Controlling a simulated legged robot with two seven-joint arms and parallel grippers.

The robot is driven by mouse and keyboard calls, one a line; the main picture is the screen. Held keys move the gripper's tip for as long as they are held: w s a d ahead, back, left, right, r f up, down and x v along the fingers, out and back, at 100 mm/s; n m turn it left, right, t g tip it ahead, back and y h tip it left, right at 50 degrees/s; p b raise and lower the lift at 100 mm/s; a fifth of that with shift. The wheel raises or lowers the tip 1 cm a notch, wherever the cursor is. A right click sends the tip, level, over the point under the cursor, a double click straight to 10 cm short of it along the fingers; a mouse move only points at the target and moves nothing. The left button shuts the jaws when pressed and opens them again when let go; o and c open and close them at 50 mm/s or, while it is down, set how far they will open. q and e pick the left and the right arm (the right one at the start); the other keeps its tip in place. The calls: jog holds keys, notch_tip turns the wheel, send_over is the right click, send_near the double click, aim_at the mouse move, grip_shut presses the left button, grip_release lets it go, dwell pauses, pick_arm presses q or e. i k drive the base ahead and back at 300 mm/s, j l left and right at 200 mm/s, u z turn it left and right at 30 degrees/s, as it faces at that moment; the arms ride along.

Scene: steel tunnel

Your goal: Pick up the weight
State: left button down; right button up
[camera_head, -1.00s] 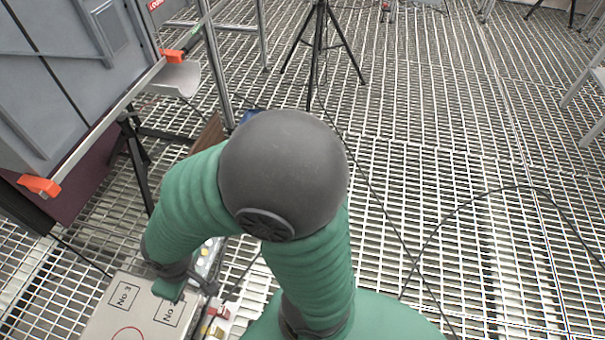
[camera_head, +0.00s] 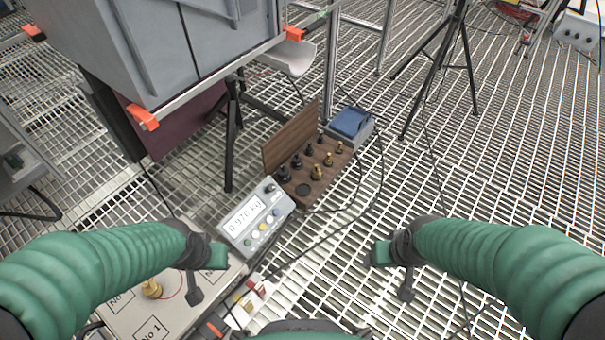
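A small brass weight (camera_head: 151,288) stands upright on the flat beige plate (camera_head: 180,322) at the lower left, near a red circle and printed number labels. A wooden case (camera_head: 325,184) with an open lid holds several black and brass weights at the centre, and one round slot is empty. My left gripper (camera_head: 207,273) is over the plate, to the right of the brass weight and apart from it; its fingers are spread and hold nothing. My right gripper (camera_head: 392,273) is over the grating at the lower right, spread and empty.
A grey scale display (camera_head: 257,216) with coloured buttons reads about 0.970 kg. A blue-topped box (camera_head: 351,124) sits behind the case. A grey cabinet (camera_head: 170,45) overhangs the left, and a black tripod (camera_head: 445,70) stands at the back. Cables cross the grating; its right side is fairly clear.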

aim_at(316, 171)
jog(key=z, duration=0.15)
jog(key=u, duration=0.75)
jog(key=i+l+u, duration=0.15)
jog(key=l+u, duration=0.3)
jog(key=i+l+u, duration=0.1)
jog(key=l+u, duration=0.15)
jog(key=u, duration=0.15)
jog(key=l+u, duration=0.45)
jog(key=k+l+u, duration=0.1)
jog(key=l+u, duration=0.2)
jog(key=l, duration=1.7)
